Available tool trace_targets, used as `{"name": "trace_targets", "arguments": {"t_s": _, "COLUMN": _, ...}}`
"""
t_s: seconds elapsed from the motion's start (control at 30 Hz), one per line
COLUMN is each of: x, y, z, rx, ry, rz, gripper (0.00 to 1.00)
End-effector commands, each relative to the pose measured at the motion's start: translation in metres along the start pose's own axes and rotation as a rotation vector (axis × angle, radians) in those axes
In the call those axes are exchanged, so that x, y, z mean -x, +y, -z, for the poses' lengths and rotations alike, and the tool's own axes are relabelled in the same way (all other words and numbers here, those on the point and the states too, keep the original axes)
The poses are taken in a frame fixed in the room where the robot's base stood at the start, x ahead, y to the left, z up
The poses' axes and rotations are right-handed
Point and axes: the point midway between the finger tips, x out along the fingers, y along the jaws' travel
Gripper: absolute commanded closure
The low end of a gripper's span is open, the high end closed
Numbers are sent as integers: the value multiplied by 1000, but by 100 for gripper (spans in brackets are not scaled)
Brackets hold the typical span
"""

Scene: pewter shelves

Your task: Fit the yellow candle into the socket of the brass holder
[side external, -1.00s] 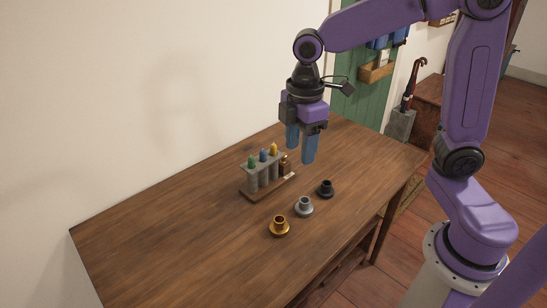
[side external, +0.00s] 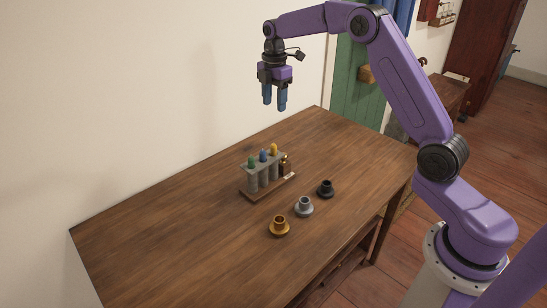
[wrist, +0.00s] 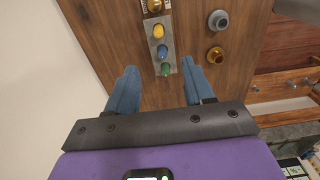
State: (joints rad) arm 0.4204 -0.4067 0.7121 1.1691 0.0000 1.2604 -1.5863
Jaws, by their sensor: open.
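The yellow candle (side external: 273,149) stands upright in a grey rack (side external: 252,185), at the right end of a row with a blue candle (side external: 263,156) and a green candle (side external: 251,162). Its yellow top shows in the wrist view (wrist: 159,31). The brass holder (side external: 279,230) stands on the table in front of the rack, its socket empty; it also shows in the wrist view (wrist: 215,55). My gripper (side external: 275,106) is open and empty, high above the table's far side and well clear of the rack. Its two blue fingers show in the wrist view (wrist: 160,72).
A grey holder (side external: 304,207) and a black holder (side external: 326,189) stand in a row behind the brass one. A small dark and gold item (side external: 285,166) sits at the rack's right end. The table's left part (side external: 170,240) is clear.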

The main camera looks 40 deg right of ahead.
Motion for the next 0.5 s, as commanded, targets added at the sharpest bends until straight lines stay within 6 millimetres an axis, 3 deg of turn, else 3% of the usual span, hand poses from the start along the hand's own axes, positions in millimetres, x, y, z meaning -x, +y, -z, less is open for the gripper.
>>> {"name": "trace_targets", "arguments": {"t_s": 0.5, "x": -94, "y": -1, "z": 0, "rx": -2, "ry": 0, "rz": 5, "gripper": 48}}
